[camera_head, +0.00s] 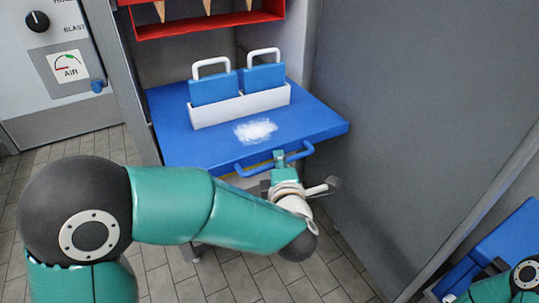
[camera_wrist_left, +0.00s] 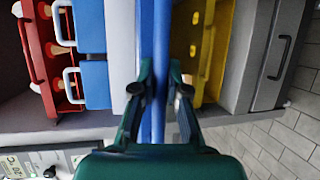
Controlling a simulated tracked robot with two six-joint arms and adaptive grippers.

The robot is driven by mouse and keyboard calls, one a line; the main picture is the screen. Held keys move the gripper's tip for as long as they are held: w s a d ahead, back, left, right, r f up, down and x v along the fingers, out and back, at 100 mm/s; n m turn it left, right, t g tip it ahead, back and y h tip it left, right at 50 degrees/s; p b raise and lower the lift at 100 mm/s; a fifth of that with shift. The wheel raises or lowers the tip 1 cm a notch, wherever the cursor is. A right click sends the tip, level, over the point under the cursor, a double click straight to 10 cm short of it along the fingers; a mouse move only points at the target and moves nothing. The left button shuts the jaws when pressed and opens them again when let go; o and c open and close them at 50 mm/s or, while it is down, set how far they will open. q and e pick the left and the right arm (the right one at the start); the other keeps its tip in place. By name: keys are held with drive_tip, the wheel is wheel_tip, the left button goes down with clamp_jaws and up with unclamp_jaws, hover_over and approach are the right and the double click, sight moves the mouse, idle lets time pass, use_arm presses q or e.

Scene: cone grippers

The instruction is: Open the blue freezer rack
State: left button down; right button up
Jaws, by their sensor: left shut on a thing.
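The blue freezer rack (camera_head: 200,140) juts out from the cabinet below the red rack. A blue bar handle (camera_head: 247,171) runs along its front edge. My left gripper (camera_head: 279,159) is shut on this handle. In the left wrist view the blue rack (camera_wrist_left: 161,30) appears edge-on, with the left gripper's fingers (camera_wrist_left: 160,88) on either side of the handle bar. The gripper hides the middle of the handle. A white holder (camera_head: 235,107) with two blue blocks with white handles stands on the rack, behind a white frosty patch (camera_head: 255,131).
A red rack (camera_head: 205,25) with cones hangs above. A yellow rack (camera_wrist_left: 215,55) sits below the blue one. A large grey panel (camera_head: 400,120) stands close on the right. A control panel with a dial (camera_head: 37,22) is at left. Tiled floor (camera_head: 170,285) lies in front.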

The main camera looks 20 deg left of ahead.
use_arm(q)
drive_tip(key=shift+s+d+f, duration=0.3)
drive_tip(key=shift+s+d, duration=0.35)
drive_tip(key=shift+d, duration=0.2)
drive_tip(key=c, duration=1.2)
unclamp_jaws()
drive_tip(key=shift+s+r, duration=0.1)
drive_tip(key=shift+s, duration=0.1)
drive_tip(key=shift+w, duration=0.1)
drive_tip(key=shift+r, duration=0.1)
drive_tip(key=v, duration=1.2)
